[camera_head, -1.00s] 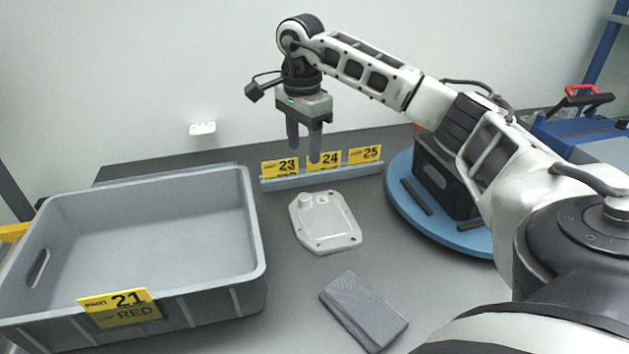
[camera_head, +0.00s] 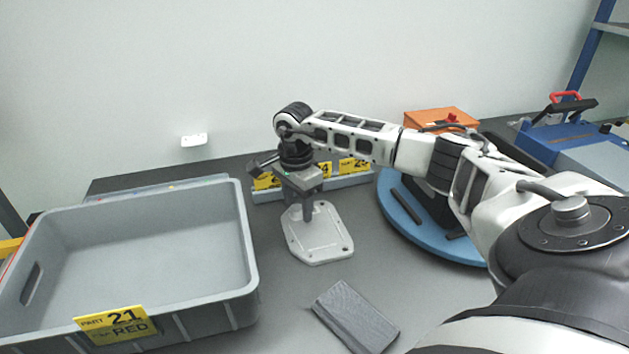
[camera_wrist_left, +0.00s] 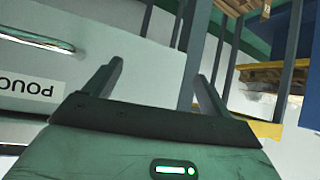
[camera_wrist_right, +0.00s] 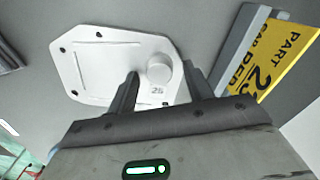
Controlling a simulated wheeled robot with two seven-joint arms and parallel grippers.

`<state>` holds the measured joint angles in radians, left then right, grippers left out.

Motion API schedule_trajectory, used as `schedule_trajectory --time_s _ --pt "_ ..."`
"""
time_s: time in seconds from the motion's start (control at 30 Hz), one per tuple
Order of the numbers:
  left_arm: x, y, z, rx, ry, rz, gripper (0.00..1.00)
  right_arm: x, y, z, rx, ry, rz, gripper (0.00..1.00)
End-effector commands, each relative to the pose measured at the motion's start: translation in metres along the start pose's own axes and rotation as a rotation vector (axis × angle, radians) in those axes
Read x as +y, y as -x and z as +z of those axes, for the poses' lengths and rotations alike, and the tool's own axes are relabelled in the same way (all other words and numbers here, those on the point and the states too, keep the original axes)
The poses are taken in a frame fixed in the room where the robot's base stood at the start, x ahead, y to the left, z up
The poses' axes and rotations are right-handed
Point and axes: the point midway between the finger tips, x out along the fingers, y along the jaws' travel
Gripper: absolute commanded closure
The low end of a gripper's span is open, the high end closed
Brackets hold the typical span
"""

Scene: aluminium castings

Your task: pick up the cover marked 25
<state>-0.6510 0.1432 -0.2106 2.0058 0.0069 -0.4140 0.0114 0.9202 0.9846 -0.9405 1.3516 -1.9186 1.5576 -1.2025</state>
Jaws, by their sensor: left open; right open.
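The cover (camera_head: 321,242) is a pale grey metal plate with bolt holes, lying flat on the dark table. In the right wrist view the cover (camera_wrist_right: 105,62) shows a round knob and the mark 25 beside it. My right gripper (camera_head: 308,215) is open and points down over the far end of the cover. In the right wrist view its fingers (camera_wrist_right: 160,80) stand on either side of the knob; I cannot tell whether they touch it. My left gripper (camera_wrist_left: 155,80) is open and empty, away from the table, and does not show in the head view.
A grey crate (camera_head: 250,255) labelled 21 RED stands left. A rail with yellow number cards (camera_head: 354,165) is close behind the cover. A grey block (camera_head: 355,316) lies in front, and a blue round stand (camera_head: 395,218) is at right. Bare table lies between.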

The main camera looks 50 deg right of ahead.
Motion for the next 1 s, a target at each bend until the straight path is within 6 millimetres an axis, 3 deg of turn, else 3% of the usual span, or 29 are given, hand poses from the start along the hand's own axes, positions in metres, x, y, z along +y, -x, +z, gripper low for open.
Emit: schedule_trajectory --time_s 0.13,0.3,0.33,0.77,0.93,1.0 --pt "0.0 0.0 0.0 0.0 0.001 -0.001 0.17 0.0 0.0 0.0 0.0 0.0 0.0 0.49" --pt "0.0 0.0 0.001 0.0 0.001 -0.001 0.17 0.0 0.0 0.0 0.0 0.0 0.0 0.96" --pt "0.0 0.0 0.001 0.0 0.002 -0.001 0.17 0.0 0.0 0.0 0.0 0.0 0.0 1.0" --pt "0.0 0.0 0.007 -0.008 0.004 0.0 0.17 -0.001 0.008 0.0 -0.001 -0.001 -0.003 1.0" --pt "0.001 -0.004 0.011 -0.006 0.006 0.002 0.17 -0.002 0.029 -0.001 -0.001 -0.002 -0.007 1.0" --pt "0.001 -0.004 0.01 -0.005 0.007 0.003 0.17 0.007 0.041 0.001 0.0 0.001 -0.005 1.0"
